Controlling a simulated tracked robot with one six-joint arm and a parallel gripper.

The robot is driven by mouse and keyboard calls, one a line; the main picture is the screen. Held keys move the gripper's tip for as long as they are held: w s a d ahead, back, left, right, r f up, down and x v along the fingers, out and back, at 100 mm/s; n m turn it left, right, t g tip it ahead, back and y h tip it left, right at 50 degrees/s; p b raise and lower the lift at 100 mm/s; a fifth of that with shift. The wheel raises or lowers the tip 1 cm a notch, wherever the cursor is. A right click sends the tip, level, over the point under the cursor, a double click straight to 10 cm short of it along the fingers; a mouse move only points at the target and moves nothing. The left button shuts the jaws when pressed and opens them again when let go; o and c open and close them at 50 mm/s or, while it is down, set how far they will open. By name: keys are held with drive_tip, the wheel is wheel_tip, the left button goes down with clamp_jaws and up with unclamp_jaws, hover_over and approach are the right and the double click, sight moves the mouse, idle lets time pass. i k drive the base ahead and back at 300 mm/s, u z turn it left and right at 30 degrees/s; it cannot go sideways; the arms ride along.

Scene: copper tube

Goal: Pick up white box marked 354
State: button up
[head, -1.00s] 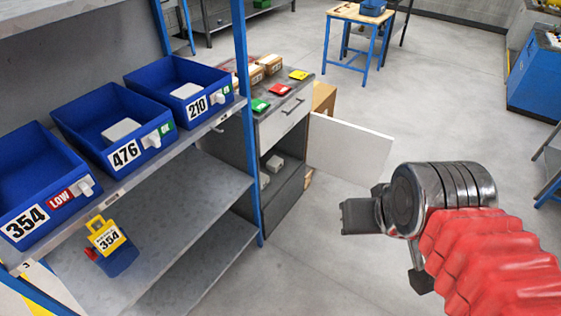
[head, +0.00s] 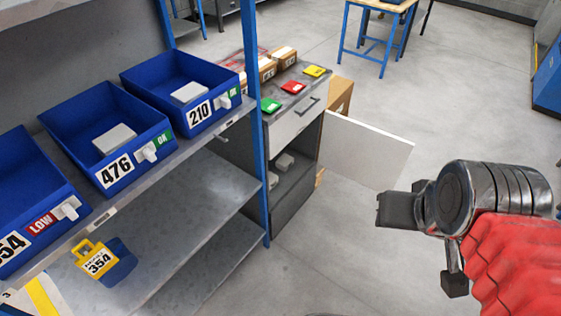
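I cannot read 354 on any white box. A blue bin marked 354 and LOW (head: 25,205) is cut off at the left edge; the part of its inside that shows looks empty. A yellow tag marked 354 (head: 98,262) sits with a blue piece just below the shelf edge. Small white boxes (head: 282,162) lie inside the open cabinet, too small to read. My gripper (head: 425,240) is at the right, over bare floor and away from the boxes. I see nothing held.
White boxes lie in the blue bins marked 476 (head: 117,178) and 210 (head: 200,113). The cabinet (head: 293,122) has its white door (head: 368,147) swung open to the right. A blue shelf post (head: 256,140) stands beside the cabinet. The floor in front is clear.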

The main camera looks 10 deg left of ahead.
sight(286, 160)
drive_tip(key=u, duration=0.2)
drive_tip(key=i, duration=0.4)
drive_tip(key=u, duration=3.85)
